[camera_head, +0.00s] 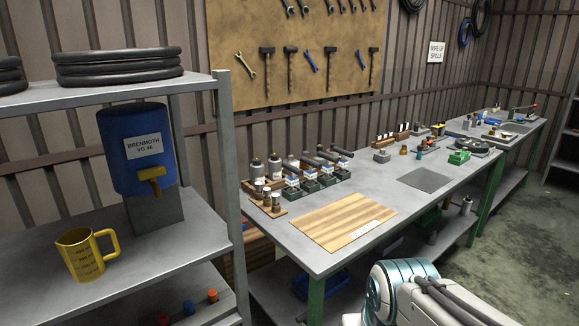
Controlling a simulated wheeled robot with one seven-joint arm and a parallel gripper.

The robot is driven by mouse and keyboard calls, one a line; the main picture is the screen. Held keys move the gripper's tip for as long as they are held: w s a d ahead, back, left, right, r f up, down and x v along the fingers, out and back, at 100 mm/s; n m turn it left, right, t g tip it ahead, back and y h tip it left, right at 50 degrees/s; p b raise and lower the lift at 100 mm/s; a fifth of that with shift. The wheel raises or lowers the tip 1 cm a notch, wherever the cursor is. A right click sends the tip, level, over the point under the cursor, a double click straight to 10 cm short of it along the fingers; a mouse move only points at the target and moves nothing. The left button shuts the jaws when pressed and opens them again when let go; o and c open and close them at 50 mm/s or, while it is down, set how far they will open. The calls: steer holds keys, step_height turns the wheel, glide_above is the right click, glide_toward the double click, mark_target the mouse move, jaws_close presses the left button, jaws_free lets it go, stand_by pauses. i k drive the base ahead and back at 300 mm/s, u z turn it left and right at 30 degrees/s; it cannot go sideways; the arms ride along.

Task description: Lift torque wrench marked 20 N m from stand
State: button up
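I cannot pick out a torque wrench marked 20 N m with certainty, as no such marking is legible at this distance. On the left half of the workbench (303,246), a row of dark-handled tools (328,159) with small white labels stands behind several green bins (308,186). I cannot tell whether these are torque wrenches on a stand. Farther back, a long tool with a red end (530,108) lies on the far bench (538,124). My gripper is outside the picture; only a white and teal part of my arm shows at the bottom.
A wooden board (338,222) lies near the bench's front, with a dark mat (427,179) farther right. On the left, a metal shelf (190,236) holds a blue drum (126,130) and a yellow jug (80,258). Floor at right (530,240) is clear.

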mark_target(343, 163)
steer(key=z, duration=1.45)
steer(key=i, duration=2.8)
steer(key=u, duration=1.15)
steer(key=i, duration=0.45)
steer(key=u, duration=1.05)
steer(key=i, duration=0.25)
steer(key=u, duration=0.4)
